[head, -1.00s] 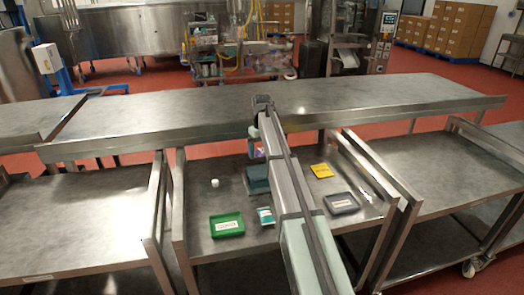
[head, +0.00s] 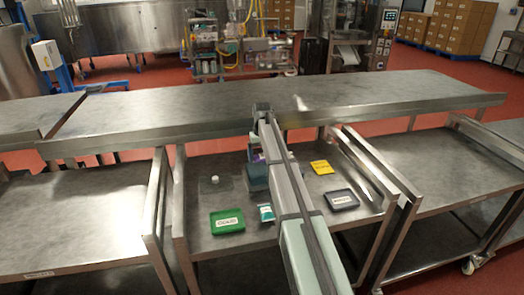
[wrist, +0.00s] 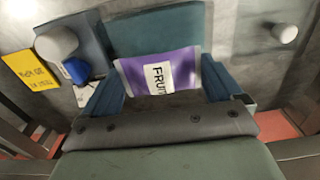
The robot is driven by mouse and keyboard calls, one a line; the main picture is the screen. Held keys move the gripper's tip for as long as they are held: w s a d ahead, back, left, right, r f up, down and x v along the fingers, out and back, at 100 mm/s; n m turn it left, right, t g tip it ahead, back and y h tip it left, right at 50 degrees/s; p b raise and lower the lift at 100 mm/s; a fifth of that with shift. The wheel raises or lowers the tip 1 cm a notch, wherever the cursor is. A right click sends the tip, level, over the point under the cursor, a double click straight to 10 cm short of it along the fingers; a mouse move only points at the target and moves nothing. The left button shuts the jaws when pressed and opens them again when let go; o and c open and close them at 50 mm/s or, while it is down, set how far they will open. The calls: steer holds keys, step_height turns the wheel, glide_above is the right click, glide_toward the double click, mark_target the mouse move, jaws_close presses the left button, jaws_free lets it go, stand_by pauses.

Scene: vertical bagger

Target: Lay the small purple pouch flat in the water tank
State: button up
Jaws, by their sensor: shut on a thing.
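The small purple pouch (wrist: 160,76), with a white label reading "FRUIT", is held between the two blue-teal fingers of my gripper (wrist: 162,84) in the wrist view. My gripper is shut on it. In the head view my arm hides most of the pouch; only a bit of purple (head: 257,157) shows. A dark teal, box-like thing, apparently the water tank (head: 256,178), stands on the cart just below the purple in the head view. It also shows behind the pouch in the wrist view (wrist: 150,30). I cannot tell how high the pouch is above it.
A green labelled tray (head: 227,222) and a teal-white packet (head: 266,213) lie at the front of the cart. A dark grey tray (head: 341,199) and a yellow card (head: 321,167) are to the right. A white cap (head: 215,180) stands at left. A steel counter (head: 350,95) runs behind.

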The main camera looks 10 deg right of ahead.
steer(key=shift+f, duration=3.65)
steer(key=shift+f, duration=0.45)
steer(key=o, duration=0.8)
steer(key=shift+r, duration=0.1)
steer(key=shift+r, duration=5.4)
steer(key=shift+r, duration=0.1)
step_height(320, 180, up, 14)
steer(key=shift+f, duration=0.15)
